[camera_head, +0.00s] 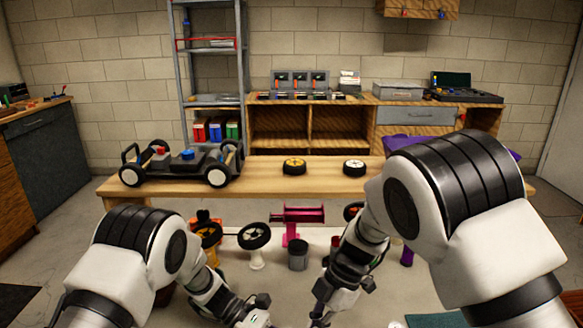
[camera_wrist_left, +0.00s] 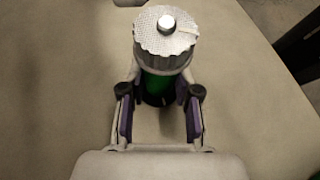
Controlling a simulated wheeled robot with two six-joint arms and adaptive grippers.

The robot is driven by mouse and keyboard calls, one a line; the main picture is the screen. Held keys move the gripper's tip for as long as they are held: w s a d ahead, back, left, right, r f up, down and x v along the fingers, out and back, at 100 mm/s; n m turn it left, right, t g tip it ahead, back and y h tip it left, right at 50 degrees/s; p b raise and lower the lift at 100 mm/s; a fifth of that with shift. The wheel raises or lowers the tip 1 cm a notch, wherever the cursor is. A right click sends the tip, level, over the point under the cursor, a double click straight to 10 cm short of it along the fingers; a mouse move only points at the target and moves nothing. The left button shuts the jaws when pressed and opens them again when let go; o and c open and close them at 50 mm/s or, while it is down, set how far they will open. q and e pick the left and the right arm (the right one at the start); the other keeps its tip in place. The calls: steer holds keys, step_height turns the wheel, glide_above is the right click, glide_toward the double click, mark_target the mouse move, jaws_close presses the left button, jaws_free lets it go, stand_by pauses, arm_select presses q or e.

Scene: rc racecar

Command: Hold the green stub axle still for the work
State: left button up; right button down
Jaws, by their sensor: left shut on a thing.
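The green stub axle (camera_wrist_left: 157,86) stands between the purple-padded fingers of my left gripper (camera_wrist_left: 160,95) in the left wrist view, and the gripper is shut on it. A grey knurled round piece with a bright tip (camera_wrist_left: 166,38) sits at the end of the axle and hides part of it. In the head view my left gripper (camera_head: 255,310) is low at the bottom edge, and the axle cannot be made out there. My right gripper (camera_head: 322,314) is close to its right, also at the bottom edge; its fingers are too small and cut off to read.
A toy car chassis (camera_head: 187,164), a yellow-hubbed wheel (camera_head: 294,167) and a white-hubbed wheel (camera_head: 354,168) stand on the wooden bench (camera_head: 265,185). Nearer are a wheel on a white stand (camera_head: 254,236), a grey cup (camera_head: 298,256) and a magenta press-like tool (camera_head: 293,222). My forearms flank the near table.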

step_height(320, 180, up, 6)
stand_by(0.4)
arm_select(q)
steer(key=o, duration=1.2)
steer(key=shift+c, duration=0.2)
steer(key=shift+a, duration=0.1)
steer(key=v, duration=1.2)
